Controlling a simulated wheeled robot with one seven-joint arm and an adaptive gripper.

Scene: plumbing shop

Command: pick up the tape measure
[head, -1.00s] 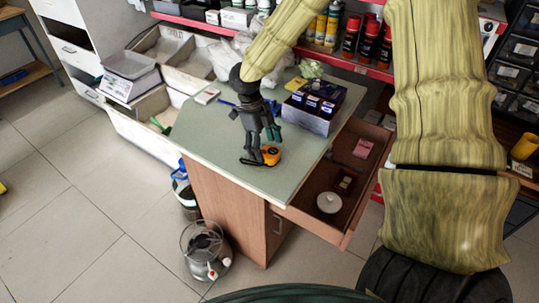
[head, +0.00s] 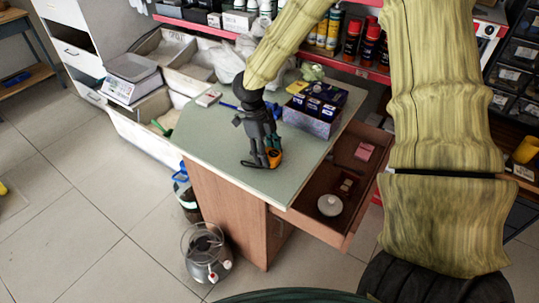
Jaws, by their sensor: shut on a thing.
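The tape measure (head: 275,157), orange and black, is at the front part of the green-topped counter (head: 222,158). My gripper (head: 267,162) points down at it from above, with dark fingers around it. The gripper is shut on the tape measure. The fingers hide part of its left side. I cannot tell whether it still touches the counter top.
A box of small dark packs (head: 314,108) stands on the counter just behind and right of my gripper. An open drawer (head: 345,185) with a round white lid (head: 330,205) juts out at the right. The counter's front left is clear.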

